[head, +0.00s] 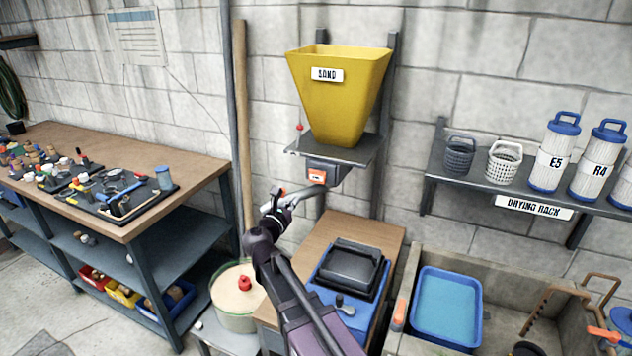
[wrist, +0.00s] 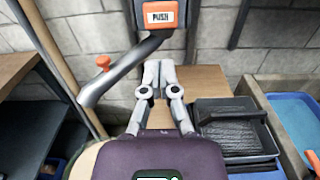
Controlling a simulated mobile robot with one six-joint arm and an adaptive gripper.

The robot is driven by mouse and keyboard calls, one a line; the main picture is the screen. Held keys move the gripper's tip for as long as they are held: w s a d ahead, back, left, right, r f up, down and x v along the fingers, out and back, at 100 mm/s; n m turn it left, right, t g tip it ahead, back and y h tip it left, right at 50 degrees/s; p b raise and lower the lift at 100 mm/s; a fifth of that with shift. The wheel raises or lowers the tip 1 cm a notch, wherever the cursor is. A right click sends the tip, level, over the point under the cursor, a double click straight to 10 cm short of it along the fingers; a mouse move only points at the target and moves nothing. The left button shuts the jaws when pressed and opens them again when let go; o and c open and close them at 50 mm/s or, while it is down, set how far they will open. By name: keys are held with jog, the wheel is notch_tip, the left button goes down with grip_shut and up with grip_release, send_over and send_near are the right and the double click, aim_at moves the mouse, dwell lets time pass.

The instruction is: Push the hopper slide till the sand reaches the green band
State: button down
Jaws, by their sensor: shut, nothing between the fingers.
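The yellow hopper (head: 338,95), labelled SAND, sits on a bracket shelf on the wall. Under it is a dark block with the orange PUSH slide (head: 317,176), which also shows at the top of the wrist view (wrist: 160,15). A grey bent spout (wrist: 125,68) with an orange knob runs down left from the block. My gripper (wrist: 158,64) is shut and empty, below the PUSH face and right of the spout, apart from the face as far as I can tell. A round tub (head: 236,318) with a tan top and red knob stands lower left. I cannot make out a green band or sand level.
A wooden bench (head: 375,232) holds a blue tray with a black box. A stone sink (head: 400,335) with a blue basin is at right, under the drying rack (head: 470,178) with baskets and filter cartridges. A cluttered workbench (head: 180,205) stands left. A wooden pole (head: 241,130) leans nearby.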

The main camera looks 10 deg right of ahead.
aim_at(316, 176)
jog(key=shift+w, duration=0.1)
jog(key=x, duration=1.4)
dwell(0.4)
jog(key=x, duration=0.5)
jog(key=shift+w+d, duration=0.1)
jog(key=shift+d, duration=0.1)
jog(key=shift+a, duration=0.1)
